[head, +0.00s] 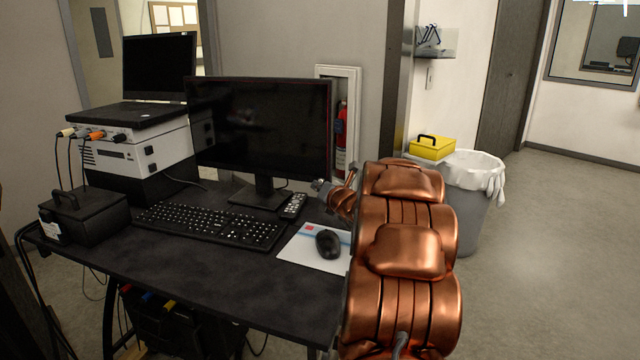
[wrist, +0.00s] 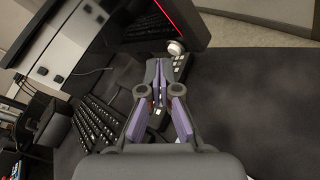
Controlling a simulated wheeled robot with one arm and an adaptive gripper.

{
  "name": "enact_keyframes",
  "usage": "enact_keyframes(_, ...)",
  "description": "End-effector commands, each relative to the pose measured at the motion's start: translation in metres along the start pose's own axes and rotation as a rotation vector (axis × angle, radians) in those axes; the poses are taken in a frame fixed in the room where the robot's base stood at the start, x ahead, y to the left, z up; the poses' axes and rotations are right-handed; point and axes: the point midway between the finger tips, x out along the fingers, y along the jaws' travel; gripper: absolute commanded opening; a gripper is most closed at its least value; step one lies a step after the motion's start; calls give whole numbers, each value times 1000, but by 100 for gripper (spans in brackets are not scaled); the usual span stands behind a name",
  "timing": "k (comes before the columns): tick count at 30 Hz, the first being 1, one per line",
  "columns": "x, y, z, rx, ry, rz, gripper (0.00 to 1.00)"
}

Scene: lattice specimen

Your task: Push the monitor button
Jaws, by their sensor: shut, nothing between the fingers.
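The black monitor (head: 260,125) stands upright on the desk with a dark screen. In the wrist view the monitor (wrist: 150,28) is at the top, with a red line along one edge. A small round pale knob (wrist: 176,48) shows by the monitor's lower corner; I cannot tell whether it is the monitor button. My gripper (head: 322,187) is beside the monitor's lower right corner, above the desk. In the wrist view my gripper (wrist: 160,68) is shut and empty, its tips pointing toward the knob. I cannot tell whether they touch anything.
A keyboard (head: 212,225), a remote-like keypad (head: 293,206) and a mouse (head: 328,244) on a white pad (head: 305,254) lie on the desk (head: 200,275). A laptop (head: 160,68) on a white unit (head: 125,158) stands left. A bin (head: 474,205) is at right.

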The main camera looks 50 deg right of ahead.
Motion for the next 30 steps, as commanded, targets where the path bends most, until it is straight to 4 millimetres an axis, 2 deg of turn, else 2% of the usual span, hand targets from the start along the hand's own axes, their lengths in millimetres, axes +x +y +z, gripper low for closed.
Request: enact_keyframes(30, 6, -5, 4, 1, 1, 0, 0)
